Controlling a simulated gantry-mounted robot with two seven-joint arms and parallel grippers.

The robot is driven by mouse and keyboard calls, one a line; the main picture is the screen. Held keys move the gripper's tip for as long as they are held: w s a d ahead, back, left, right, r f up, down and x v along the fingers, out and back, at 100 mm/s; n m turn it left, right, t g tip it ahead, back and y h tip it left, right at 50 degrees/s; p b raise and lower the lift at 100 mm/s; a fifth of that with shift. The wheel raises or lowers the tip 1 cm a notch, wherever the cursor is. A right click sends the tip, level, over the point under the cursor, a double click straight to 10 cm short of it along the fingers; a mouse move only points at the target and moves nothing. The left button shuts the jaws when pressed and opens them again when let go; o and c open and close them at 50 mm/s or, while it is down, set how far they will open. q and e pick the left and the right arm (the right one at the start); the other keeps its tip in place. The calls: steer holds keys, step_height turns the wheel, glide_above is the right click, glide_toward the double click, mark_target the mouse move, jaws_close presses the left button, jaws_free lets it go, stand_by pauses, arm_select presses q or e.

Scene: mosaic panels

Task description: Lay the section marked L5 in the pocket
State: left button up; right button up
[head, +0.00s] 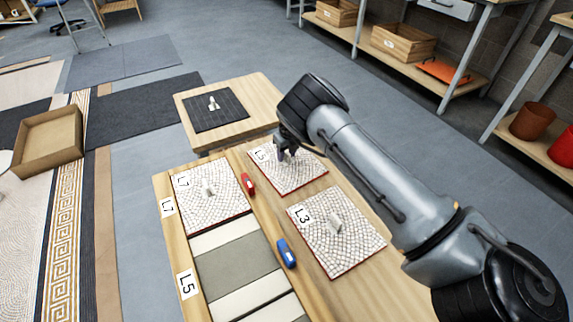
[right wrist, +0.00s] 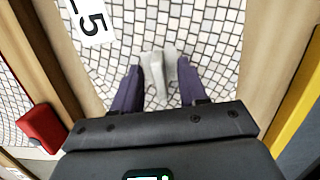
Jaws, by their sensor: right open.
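The section marked L5 (head: 301,178) is a cobbled mosaic panel with a grey grip block, lying flat on the wooden table. It also shows in the right wrist view (right wrist: 220,40), with the label at upper left. My right gripper (head: 285,155) is over this panel. Its fingers (right wrist: 158,95) are apart, one on each side of the grip block (right wrist: 157,62); I cannot tell whether they touch it. The pocket labelled L5 (head: 238,258), with a grey floor and pale strips, is empty. My left gripper is out of view.
The section L7 (head: 222,205) sits beside the L7 label, above the empty pocket. The section L3 (head: 350,245) lies on the right. A red object (head: 248,184) and a blue object (head: 287,253) are on the wood between. A dark panel (head: 220,118) lies on a side table.

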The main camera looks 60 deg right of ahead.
jaws_close()
steer(key=shift+r, duration=0.1)
stand_by(1.2)
